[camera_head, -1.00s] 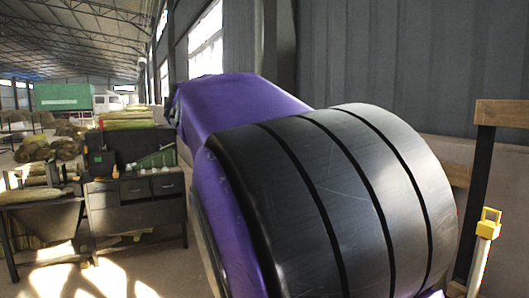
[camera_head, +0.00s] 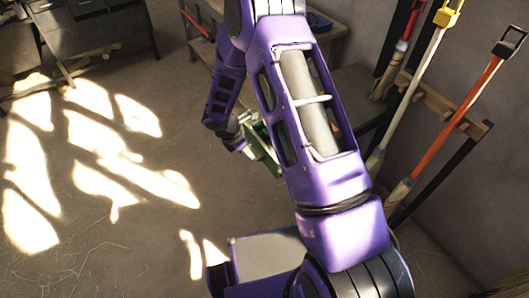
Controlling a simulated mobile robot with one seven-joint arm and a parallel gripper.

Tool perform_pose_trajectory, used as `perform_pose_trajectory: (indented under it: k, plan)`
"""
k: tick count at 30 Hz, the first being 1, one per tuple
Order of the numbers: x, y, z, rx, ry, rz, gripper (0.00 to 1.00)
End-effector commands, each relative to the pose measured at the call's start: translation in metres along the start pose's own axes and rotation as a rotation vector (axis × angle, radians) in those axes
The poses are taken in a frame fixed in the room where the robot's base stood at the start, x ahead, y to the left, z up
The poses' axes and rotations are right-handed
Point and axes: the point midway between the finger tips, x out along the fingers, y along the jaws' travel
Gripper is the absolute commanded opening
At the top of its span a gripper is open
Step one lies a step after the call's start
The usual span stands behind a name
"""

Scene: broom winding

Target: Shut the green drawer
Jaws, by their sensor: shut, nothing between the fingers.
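A green panel (camera_head: 264,150), which looks like part of the green drawer, shows in the middle of the head view, left of my large purple arm link. That link hides its right side, so I cannot tell how far the drawer is pulled out. My gripper (camera_head: 247,149) is small and partly hidden at the end of the grey wrist, close against the left side of the green panel. It is shut with nothing in it. I cannot tell whether it touches the panel.
A wooden workbench (camera_head: 318,34) stands behind my arm. Several brooms, one with an orange handle (camera_head: 476,90), lean on a wooden rack (camera_head: 440,108) at right. A dark cabinet (camera_head: 95,27) is at top left. The sunlit floor (camera_head: 130,220) at left is open.

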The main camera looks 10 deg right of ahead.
Motion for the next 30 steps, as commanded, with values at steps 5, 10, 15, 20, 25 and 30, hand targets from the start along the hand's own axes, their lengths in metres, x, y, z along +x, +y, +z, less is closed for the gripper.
perform_pose_trajectory:
  k: [5,10,15,20,25,30]
  plan:
    - [0.031,0.0,-0.001,0.001,0.0,-0.001,0.0]
    - [0.069,0.001,0.0,0.002,-0.001,0.0,0.0]
    - [0.097,0.002,0.006,0.007,-0.001,0.003,0.0]
    - [0.103,0.002,0.028,0.005,-0.001,0.004,0.0]
    - [0.107,0.002,0.037,0.004,-0.001,0.005,0.0]
    - [0.107,0.002,0.038,0.003,-0.001,0.005,0.0]
